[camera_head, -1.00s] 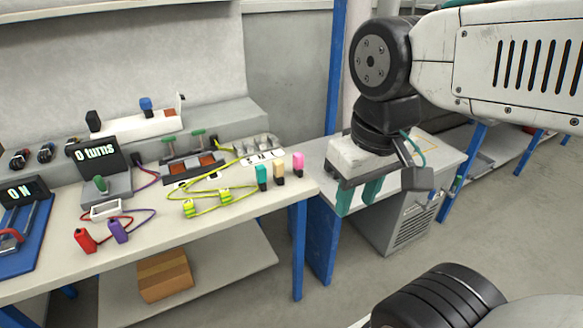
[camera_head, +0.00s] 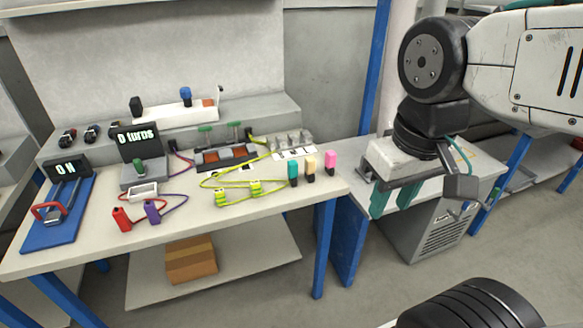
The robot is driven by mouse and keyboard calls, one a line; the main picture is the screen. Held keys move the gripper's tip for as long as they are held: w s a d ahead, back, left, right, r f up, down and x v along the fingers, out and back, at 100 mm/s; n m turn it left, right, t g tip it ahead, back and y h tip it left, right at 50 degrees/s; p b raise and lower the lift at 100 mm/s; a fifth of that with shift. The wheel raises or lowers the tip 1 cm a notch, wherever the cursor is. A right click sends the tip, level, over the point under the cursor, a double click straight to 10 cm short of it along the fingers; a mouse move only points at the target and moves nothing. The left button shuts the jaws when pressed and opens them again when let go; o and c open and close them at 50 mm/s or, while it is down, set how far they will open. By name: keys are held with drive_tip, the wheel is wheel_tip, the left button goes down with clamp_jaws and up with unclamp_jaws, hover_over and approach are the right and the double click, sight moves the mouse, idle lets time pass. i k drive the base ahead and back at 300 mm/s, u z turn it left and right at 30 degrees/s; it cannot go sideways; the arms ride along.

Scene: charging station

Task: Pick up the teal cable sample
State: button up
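The teal cable sample (camera_head: 293,172) is a small upright piece with a teal top and a dark lower part. It stands near the right end of the workbench (camera_head: 285,215), to the left of a cream sample (camera_head: 310,169) and a pink sample (camera_head: 330,162). My gripper (camera_head: 393,201) has teal fingers pointing down, with a gap between them and nothing held. In the picture it is to the right of the samples, in front of the lower side table, apart from all of them.
Yellow-green cable with connectors (camera_head: 236,193) lies left of the samples. A clear-topped connector block (camera_head: 292,143) is behind them. Red (camera_head: 122,219) and purple (camera_head: 152,212) plugs lie further left. A blue post (camera_head: 372,80) rises behind the bench's right end. The bench's front right surface is clear.

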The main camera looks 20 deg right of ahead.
sight(293, 166)
drive_tip(key=u, duration=0.55)
drive_tip(key=k, duration=1.25)
drive_tip(key=z, duration=0.3)
drive_tip(key=i, duration=1.85)
drive_tip(key=u, duration=0.8)
